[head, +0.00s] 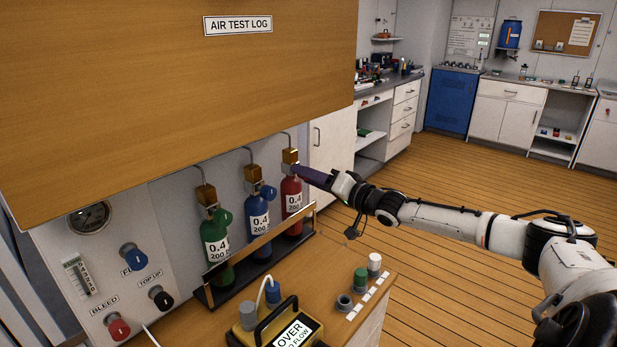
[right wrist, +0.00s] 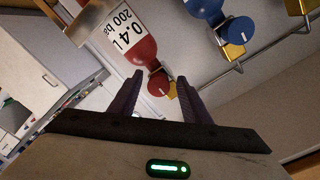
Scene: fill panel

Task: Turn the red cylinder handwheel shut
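The red cylinder (head: 292,207) stands upright at the right end of the cylinder row; it also shows upside down in the right wrist view (right wrist: 137,48). Its red handwheel (right wrist: 161,84) has a white mark and appears in the right wrist view between my finger tips. In the head view the handwheel is hidden behind my fingers. My right gripper (head: 302,172) reaches in from the right at the red cylinder's brass valve (head: 290,157). Its purple fingers (right wrist: 160,77) are apart, with gaps visible beside the handwheel. My left gripper is not in view.

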